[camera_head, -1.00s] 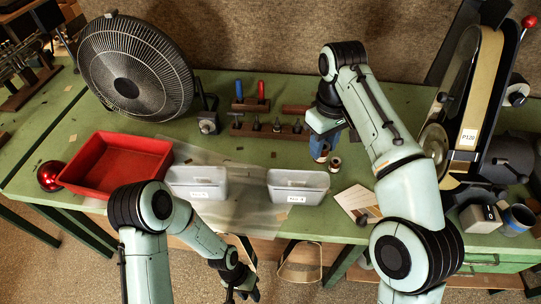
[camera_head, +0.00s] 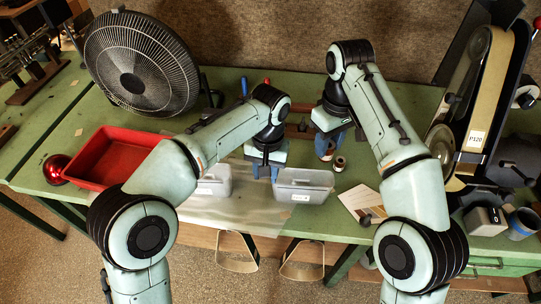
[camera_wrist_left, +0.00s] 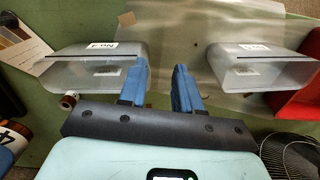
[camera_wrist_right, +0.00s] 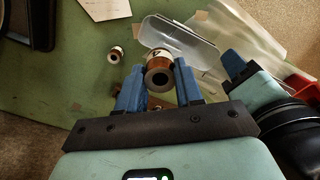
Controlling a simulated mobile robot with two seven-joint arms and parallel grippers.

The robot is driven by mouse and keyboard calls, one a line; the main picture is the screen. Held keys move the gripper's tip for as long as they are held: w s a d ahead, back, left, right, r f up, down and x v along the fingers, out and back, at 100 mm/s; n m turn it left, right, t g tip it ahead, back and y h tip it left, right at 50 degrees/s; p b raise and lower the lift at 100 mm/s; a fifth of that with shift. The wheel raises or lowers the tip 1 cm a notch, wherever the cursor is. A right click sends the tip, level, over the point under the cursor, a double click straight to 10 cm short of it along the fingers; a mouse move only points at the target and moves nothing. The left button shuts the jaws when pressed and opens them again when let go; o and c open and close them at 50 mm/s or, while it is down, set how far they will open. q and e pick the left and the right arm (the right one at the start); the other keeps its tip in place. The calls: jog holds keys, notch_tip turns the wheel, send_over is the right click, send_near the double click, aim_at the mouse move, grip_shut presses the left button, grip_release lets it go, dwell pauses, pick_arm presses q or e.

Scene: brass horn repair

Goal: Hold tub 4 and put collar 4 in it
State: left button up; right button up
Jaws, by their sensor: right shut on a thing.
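Tub 4 (camera_head: 303,187) is a pale grey bin with a white label, standing on the green bench. It also shows in the left wrist view (camera_wrist_left: 97,72). My left gripper (camera_head: 265,172) points down at tub 4's left end, with its fingers (camera_wrist_left: 160,88) apart; one finger overlaps the tub's end wall in the picture, and contact is unclear. My right gripper (camera_head: 327,145) is above the bench behind tub 4. It is shut on collar 4 (camera_wrist_right: 158,72), a brown and white cylinder with a dark bore.
A second grey tub (camera_head: 214,182) stands left of tub 4. A small ring-like collar (camera_head: 339,163) sits behind tub 4's right end. A red tray (camera_head: 95,178), fan (camera_head: 140,65), belt sander (camera_head: 485,95) and paper card (camera_head: 360,200) stand or lie around.

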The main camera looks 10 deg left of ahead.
pick_arm(q)
jog(key=shift+n+h, duration=0.5)
jog(key=shift+n, duration=0.4)
jog(key=w+f, duration=0.1)
jog(key=f, duration=0.2)
jog(key=w+d+f, duration=0.1)
jog(key=f, duration=0.3)
jog(key=w+f, duration=0.1)
jog(key=f, duration=0.2)
jog(key=shift+w+d+f, duration=0.15)
jog(key=shift+w+f, duration=0.05)
grip_shut()
